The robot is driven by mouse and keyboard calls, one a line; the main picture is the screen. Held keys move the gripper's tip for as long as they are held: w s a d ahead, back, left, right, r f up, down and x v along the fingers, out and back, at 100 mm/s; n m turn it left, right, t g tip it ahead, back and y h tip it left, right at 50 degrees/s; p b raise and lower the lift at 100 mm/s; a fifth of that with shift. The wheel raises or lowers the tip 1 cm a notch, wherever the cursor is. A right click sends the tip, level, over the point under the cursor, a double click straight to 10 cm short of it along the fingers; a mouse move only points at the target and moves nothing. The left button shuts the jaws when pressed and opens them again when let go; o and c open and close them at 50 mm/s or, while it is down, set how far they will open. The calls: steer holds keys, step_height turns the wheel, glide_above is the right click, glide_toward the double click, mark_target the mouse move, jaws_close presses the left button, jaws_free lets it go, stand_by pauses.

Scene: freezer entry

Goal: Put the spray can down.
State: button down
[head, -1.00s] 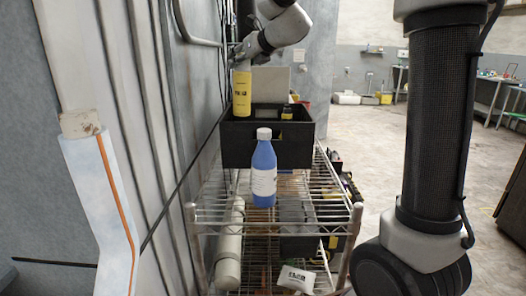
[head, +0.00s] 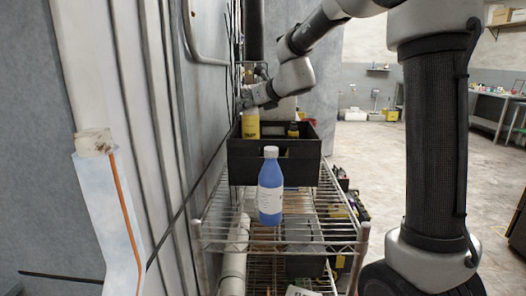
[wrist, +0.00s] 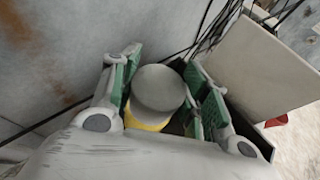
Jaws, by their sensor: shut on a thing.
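The yellow spray can (head: 250,124) is upright at the black bin (head: 250,168), in its left part as seen in the head view. Its lower end is hidden behind the bin's front wall, so I cannot tell whether it touches the bin floor. My gripper (head: 249,100) is at the can's top. In the wrist view, the green-padded fingers of my gripper (wrist: 160,88) stand on both sides of the can's grey cap (wrist: 158,88), shut on the can. A bit of yellow body shows below the cap.
A blue bottle with a white label (head: 270,188) stands in front of the bin on the wire rack (head: 330,232). A smaller dark and yellow container (head: 293,130) is in the bin's right part. The grey wall (head: 150,120) runs close on the left.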

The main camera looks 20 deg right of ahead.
step_height(320, 180, down, 8)
steer(key=shift+f, duration=0.3)
stand_by(0.3)
steer(key=c, duration=0.7)
jaws_free()
steer(key=shift+c, duration=0.2)
steer(key=shift+s+d+r, duration=0.1)
steer(key=shift+s+r, duration=0.1)
glide_toward(251, 126)
steer(key=shift+w+d+f, duration=0.1)
steer(key=shift+w+d, duration=0.5)
steer(key=shift+w, duration=0.1)
